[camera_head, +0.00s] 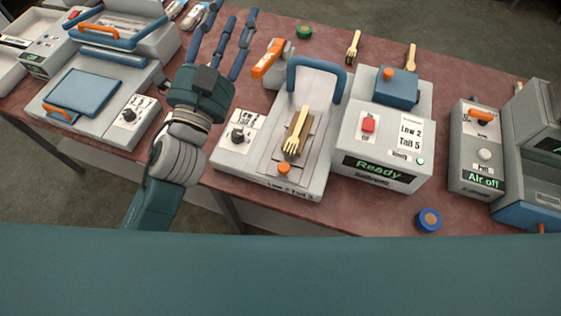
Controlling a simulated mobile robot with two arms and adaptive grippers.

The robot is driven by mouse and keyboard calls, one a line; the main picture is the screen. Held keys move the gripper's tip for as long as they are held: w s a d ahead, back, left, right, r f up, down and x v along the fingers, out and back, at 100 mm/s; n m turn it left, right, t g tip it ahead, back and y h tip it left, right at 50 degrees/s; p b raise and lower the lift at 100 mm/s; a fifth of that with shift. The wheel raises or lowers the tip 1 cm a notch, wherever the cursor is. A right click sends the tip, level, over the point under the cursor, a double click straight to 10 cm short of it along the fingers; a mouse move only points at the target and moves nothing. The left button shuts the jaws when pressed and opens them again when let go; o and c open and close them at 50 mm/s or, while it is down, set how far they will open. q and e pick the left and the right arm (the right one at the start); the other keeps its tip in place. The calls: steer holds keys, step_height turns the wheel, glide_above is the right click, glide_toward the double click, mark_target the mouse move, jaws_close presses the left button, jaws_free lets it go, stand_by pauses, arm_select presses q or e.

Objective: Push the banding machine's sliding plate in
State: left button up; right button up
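A grey machine with a blue arch (318,70) stands mid-table beside a box whose screen reads Ready (378,170); I take it for the banding machine. My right gripper is not in view.
A grey machine with a blue plate (84,92) stands at left. An orange-handled tool (268,60) lies behind the arch machine. Wooden forks (353,47) lie at the back.

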arm_select(q)
steer(key=s+d+r+m+g+h, duration=0.45)
steer(key=d+m+h, duration=0.25)
steer(key=m, duration=0.2)
steer(key=s+d+r+m+g+h, duration=0.35)
steer(key=d+r+m+h, duration=0.2)
steer(key=m+h, duration=0.25)
steer(key=s+d+f+m+g, duration=0.6)
steer(key=s+d+m+g, duration=0.35)
steer(key=m+g, duration=0.4)
steer(key=m+t+y, duration=0.1)
steer(key=m+y, duration=0.7)
steer(key=y, duration=0.8)
glide_toward(283, 166)
steer(key=p+x, duration=0.3)
steer(key=x, duration=0.4)
steer(key=shift+d+f, duration=0.1)
steer(key=shift+f, duration=0.05)
steer(key=shift+d+f, duration=0.2)
steer(key=shift+f, duration=0.35)
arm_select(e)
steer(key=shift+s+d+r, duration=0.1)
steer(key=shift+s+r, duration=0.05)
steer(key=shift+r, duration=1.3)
